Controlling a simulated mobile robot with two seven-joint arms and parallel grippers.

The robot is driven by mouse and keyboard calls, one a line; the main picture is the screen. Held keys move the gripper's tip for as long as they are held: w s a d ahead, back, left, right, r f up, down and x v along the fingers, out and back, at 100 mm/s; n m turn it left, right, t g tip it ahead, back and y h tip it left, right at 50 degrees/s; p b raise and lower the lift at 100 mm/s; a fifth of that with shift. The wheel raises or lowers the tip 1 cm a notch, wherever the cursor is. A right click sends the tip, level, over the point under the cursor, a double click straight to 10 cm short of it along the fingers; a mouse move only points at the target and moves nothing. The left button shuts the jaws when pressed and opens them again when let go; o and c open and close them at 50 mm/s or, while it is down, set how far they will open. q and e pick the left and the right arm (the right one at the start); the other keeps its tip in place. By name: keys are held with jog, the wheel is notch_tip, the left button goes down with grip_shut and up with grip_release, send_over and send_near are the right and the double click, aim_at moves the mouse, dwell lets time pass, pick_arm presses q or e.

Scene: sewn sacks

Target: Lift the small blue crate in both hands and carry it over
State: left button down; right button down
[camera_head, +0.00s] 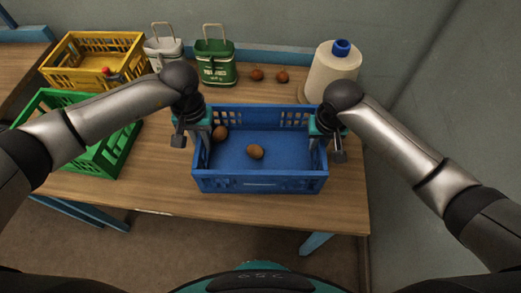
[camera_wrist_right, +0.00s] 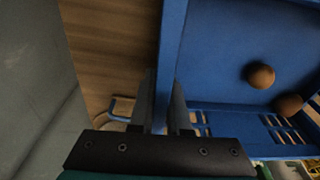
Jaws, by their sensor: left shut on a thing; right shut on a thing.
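The small blue crate (camera_head: 262,184) is in the middle of the head view, at the front of the wooden table. Two brown round things lie in it, one (camera_head: 255,152) near the middle and one (camera_head: 220,132) by the left wall. My left gripper (camera_head: 200,138) is shut on the crate's left wall. My right gripper (camera_head: 318,140) is shut on its right wall. In the right wrist view the fingers (camera_wrist_right: 162,110) straddle the blue wall (camera_wrist_right: 170,50). I cannot tell whether the crate touches the table.
A green crate (camera_head: 105,160) and a yellow crate (camera_head: 95,42) stand at the left. A white canister (camera_head: 163,48), a green canister (camera_head: 215,65), two brown round things (camera_head: 268,76) and a blue-capped jug (camera_head: 332,72) stand behind. A wall is close at right.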

aim_at(199, 135)
pick_arm(q)
jog(key=shift+r, duration=0.2)
pick_arm(e)
jog(key=shift+r, duration=0.2)
dwell(0.3)
